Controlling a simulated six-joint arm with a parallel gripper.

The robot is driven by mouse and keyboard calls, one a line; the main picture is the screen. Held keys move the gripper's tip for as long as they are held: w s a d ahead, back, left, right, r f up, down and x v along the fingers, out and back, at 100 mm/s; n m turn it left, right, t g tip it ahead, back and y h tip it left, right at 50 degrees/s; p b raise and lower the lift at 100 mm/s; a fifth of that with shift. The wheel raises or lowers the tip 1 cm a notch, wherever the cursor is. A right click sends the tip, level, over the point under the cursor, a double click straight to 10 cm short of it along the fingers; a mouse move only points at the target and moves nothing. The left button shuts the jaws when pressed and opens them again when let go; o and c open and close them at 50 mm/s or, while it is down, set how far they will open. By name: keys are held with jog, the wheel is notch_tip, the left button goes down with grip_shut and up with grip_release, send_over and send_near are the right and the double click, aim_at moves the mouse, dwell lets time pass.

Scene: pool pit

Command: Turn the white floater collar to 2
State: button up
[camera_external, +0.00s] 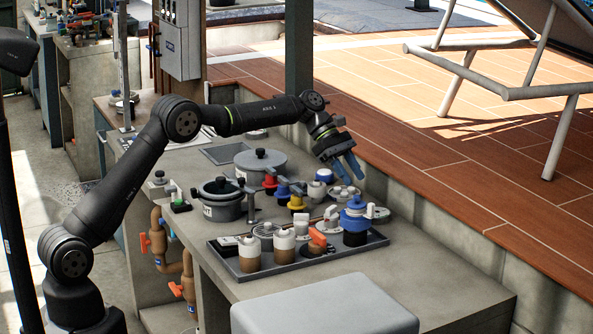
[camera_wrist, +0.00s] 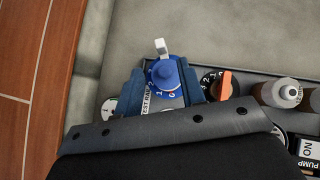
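A blue domed floater (camera_external: 355,213) stands at the right end of the dark tray, with a white tab (camera_external: 372,210) sticking out at its side. In the wrist view the blue top (camera_wrist: 165,75) shows between my fingers, and the white tab (camera_wrist: 161,46) points up the picture. Digits, among them 1 and 0, show near its lower edge; the current setting is not clear. No separate white collar can be made out. My gripper (camera_external: 351,180) is open, its blue fingers apart, above and behind the floater. No contact is visible.
The tray (camera_external: 286,268) also holds an orange-handled dial (camera_external: 318,239) beside the floater and brown bottles with white caps (camera_external: 284,241). Pots (camera_external: 260,162) and coloured knobs (camera_external: 297,201) stand behind. The front right bench top is clear; a grey block (camera_external: 320,308) is in front.

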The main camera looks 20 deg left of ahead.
aim_at(370, 203)
jog(key=x, duration=0.9)
jog(key=shift+d+f, duration=0.1)
jog(key=shift+f, duration=0.15)
grip_shut()
